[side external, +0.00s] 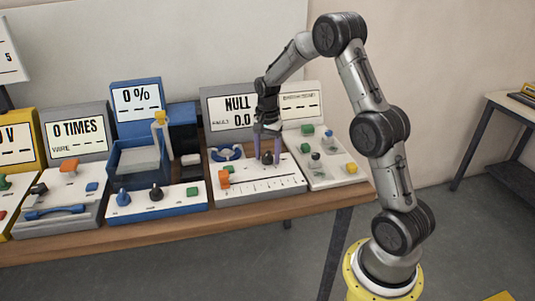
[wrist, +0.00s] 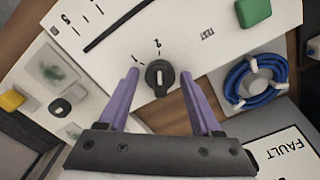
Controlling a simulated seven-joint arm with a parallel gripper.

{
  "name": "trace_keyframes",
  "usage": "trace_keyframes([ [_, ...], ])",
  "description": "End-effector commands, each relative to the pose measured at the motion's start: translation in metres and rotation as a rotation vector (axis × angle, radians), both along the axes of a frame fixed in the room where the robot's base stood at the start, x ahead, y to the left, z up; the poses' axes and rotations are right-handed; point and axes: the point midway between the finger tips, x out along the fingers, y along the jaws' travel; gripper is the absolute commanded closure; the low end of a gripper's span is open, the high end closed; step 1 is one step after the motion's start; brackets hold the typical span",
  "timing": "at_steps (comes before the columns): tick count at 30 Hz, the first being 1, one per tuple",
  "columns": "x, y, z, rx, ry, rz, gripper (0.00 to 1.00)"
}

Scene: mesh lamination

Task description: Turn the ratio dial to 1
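The dial is a small black knob (wrist: 160,77) with a light mark on top, on the white panel in the wrist view. The labels 1 and 2 are printed above it, and the mark points roughly toward the 2. My gripper (wrist: 159,72) has its two purple fingers spread, one on each side of the dial, with gaps visible between fingers and knob. In the side external view my gripper (side external: 267,160) reaches down over the panel of the unit whose display (side external: 232,111) reads NULL and 0.0. The dial is partly hidden there between the fingers.
A blue coiled cable (wrist: 254,80) and a green block (wrist: 252,11) lie right of the dial in the wrist view. A slider scale (side external: 262,187) runs along the panel front. A blue unit (side external: 180,200) stands left, and a white panel with small knobs (side external: 328,172) right.

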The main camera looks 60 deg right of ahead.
Motion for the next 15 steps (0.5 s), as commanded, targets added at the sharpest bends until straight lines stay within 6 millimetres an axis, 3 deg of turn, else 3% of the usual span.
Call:
trace_keyframes([
  [2, 0.0001, 0.0000, 0.0002, 0.000, 0.000, 0.000, 0.51],
  [10, 0.0001, -0.0001, 0.0005, 0.000, 0.000, 0.000, 0.99],
  [15, 0.0000, -0.0001, 0.0006, 0.000, 0.000, 0.003, 1.00],
])
